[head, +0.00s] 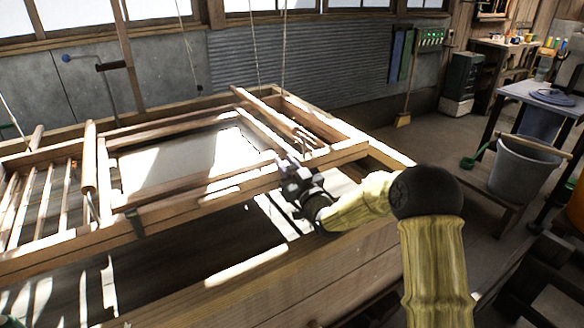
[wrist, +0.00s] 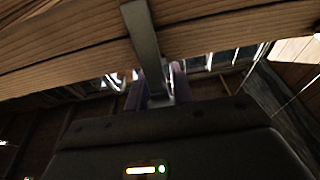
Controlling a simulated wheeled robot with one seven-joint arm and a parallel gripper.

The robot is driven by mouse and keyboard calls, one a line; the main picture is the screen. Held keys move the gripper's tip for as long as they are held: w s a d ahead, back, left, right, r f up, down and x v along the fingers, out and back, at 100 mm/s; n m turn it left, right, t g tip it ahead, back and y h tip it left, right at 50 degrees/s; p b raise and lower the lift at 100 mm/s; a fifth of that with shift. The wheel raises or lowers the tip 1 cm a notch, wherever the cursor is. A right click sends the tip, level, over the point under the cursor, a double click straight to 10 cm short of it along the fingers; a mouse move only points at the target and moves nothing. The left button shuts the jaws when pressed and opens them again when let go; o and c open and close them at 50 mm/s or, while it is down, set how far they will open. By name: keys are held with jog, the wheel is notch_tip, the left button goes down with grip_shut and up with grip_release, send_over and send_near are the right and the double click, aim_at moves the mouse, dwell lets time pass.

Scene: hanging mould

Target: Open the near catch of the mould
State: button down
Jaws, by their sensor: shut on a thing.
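The mould (head: 205,199) is a large wooden frame hung on cords over a wooden vat. In the wrist view, a grey metal catch (wrist: 143,38) crosses the wooden rail (wrist: 75,42) and runs down between my fingers. My gripper (wrist: 158,88) is shut on the catch, with one finger on each side of it. In the head view my gripper (head: 292,172) is at the right part of the mould's near rail and hides most of this catch. Another dark catch (head: 134,222) shows further left on the same rail.
The vat's wooden edge (head: 270,270) runs below and in front of the mould. A slatted wooden rack (head: 40,205) lies at the left.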

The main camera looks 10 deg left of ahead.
jog(key=c, duration=1.3)
grip_release()
notch_tip(320, 180, up, 10)
jog(key=shift+f+p, duration=0.1)
jog(key=shift+p, duration=0.25)
